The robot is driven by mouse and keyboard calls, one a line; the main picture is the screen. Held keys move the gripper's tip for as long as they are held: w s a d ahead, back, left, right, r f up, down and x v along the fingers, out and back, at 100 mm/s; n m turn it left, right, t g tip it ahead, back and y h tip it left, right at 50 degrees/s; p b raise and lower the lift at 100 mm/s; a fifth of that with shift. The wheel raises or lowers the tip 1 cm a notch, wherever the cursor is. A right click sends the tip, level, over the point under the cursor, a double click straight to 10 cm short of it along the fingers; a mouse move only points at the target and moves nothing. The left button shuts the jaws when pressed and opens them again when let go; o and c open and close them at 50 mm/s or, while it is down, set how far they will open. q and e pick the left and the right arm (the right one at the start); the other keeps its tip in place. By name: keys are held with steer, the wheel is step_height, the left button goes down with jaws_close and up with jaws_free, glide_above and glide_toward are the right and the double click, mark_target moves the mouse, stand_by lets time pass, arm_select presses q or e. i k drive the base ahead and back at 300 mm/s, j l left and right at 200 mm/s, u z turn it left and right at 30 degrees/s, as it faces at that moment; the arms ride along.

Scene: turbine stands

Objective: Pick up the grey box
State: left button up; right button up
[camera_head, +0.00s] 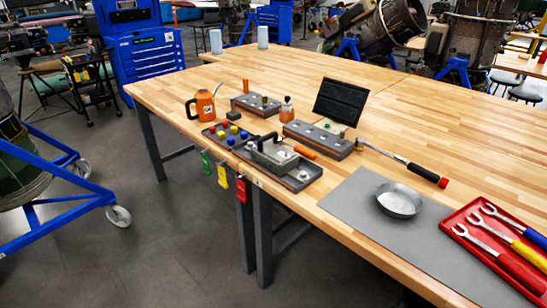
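Three grey box-shaped things are on the wooden table, and I cannot tell which one the task names. A small grey box with a dark handle (272,157) stands on the dark tray (305,178) near the table's front edge. A longer grey box (318,139) lies just behind it, with small items on top and an open black lid or panel (340,102) behind. Another grey box (243,102) with small items on top is farther back to the left. Neither of my grippers is in view.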

mark_target(265, 153)
steer(key=i+j+z, duration=0.15)
steer(key=z, duration=0.6)
steer(key=i+j+z, duration=0.15)
steer(key=j, duration=0.2)
steer(key=i+j+z, duration=0.15)
steer(key=j, duration=0.2)
steer(key=i+j+z, duration=0.15)
steer(key=j, duration=0.2)
steer(key=i+j+z, duration=0.15)
steer(key=j, duration=0.25)
steer(key=i+j+z, duration=0.15)
steer(key=j, duration=0.2)
steer(key=k, duration=0.05)
